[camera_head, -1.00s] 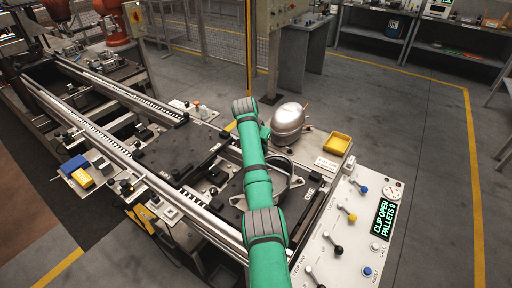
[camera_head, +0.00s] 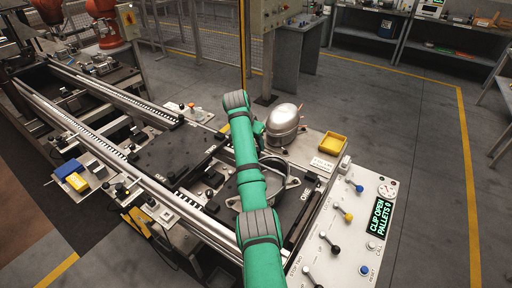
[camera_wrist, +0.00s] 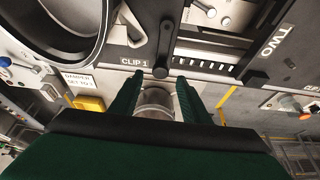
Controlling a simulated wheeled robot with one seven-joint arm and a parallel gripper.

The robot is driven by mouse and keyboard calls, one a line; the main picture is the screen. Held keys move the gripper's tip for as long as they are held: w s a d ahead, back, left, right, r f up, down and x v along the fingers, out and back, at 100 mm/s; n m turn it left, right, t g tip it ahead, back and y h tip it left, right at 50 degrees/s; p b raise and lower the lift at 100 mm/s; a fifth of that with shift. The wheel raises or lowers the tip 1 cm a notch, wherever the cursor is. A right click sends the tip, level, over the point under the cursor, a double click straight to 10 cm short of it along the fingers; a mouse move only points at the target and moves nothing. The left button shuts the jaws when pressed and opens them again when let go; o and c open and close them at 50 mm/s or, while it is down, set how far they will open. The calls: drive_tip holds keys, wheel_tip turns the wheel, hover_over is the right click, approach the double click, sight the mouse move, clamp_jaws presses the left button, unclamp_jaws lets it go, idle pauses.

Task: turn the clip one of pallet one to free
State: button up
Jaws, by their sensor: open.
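In the wrist view, clip one is a black lever (camera_wrist: 165,42) with a round knob at its near end, beside the "CLIP 1" label (camera_wrist: 133,62). My gripper (camera_wrist: 157,88) is open, its two dark green fingers apart, with the knob just beyond and between their tips. I cannot tell whether they touch it. Pallet one (camera_head: 289,202), with a metal ring on it, lies partly under my green arm in the head view. The arm hides the clip and most of the gripper there. The display (camera_head: 380,218) reads "CLIP OPEN PALLETS 0".
The control panel (camera_head: 347,238) with levers is at the right. A dark plate marked "TWO" (camera_wrist: 277,41) adjoins pallet one.

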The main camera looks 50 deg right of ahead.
drive_tip(key=v, duration=0.6)
drive_tip(key=shift+a+r, duration=0.2)
drive_tip(key=shift+r, duration=0.15)
